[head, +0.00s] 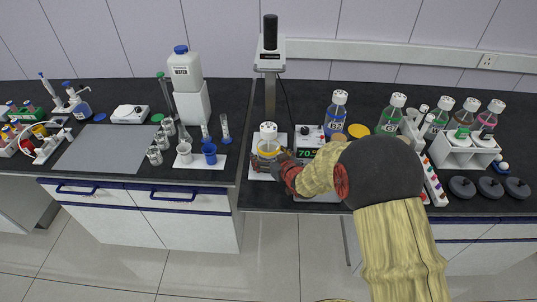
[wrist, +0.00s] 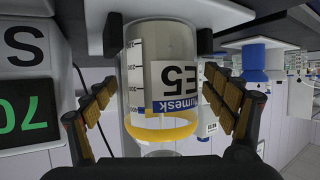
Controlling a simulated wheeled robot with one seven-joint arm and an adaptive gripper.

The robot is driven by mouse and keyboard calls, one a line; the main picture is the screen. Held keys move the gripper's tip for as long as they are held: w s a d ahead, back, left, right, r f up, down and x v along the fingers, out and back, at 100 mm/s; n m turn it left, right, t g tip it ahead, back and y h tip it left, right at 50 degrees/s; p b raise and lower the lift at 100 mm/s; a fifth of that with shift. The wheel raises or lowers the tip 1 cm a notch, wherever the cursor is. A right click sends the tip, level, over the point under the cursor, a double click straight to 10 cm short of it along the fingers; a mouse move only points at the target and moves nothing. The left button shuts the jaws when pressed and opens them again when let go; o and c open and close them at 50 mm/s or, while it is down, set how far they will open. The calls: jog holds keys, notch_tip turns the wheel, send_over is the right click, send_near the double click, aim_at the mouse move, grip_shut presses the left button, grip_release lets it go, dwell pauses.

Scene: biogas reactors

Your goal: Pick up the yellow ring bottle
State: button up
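The yellow ring bottle (head: 268,147) is clear glass with a white cap and a yellow band. It stands on a pale base below the tall stand, near the bench's front edge. In the wrist view, which is upside down, the bottle (wrist: 160,70) fills the middle, with its E5 label and yellow band showing. My gripper (head: 284,167) is at the bottle's front right in the head view. In the wrist view my gripper (wrist: 165,100) has its fingers on both sides of the bottle, with a narrow gap to the glass on each side. Its cap is hidden in the wrist view.
A device with a green 70 display (head: 307,154) stands just right of the bottle. A dark-topped stand (head: 270,62) rises behind. A blue-ringed bottle (head: 336,115) and green-ringed bottle (head: 391,117) stand further right. Cups and flasks are on the left bench.

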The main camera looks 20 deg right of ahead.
jog(key=shift+c, duration=1.2)
jog(key=c, duration=1.6)
jog(key=shift+r, duration=0.2)
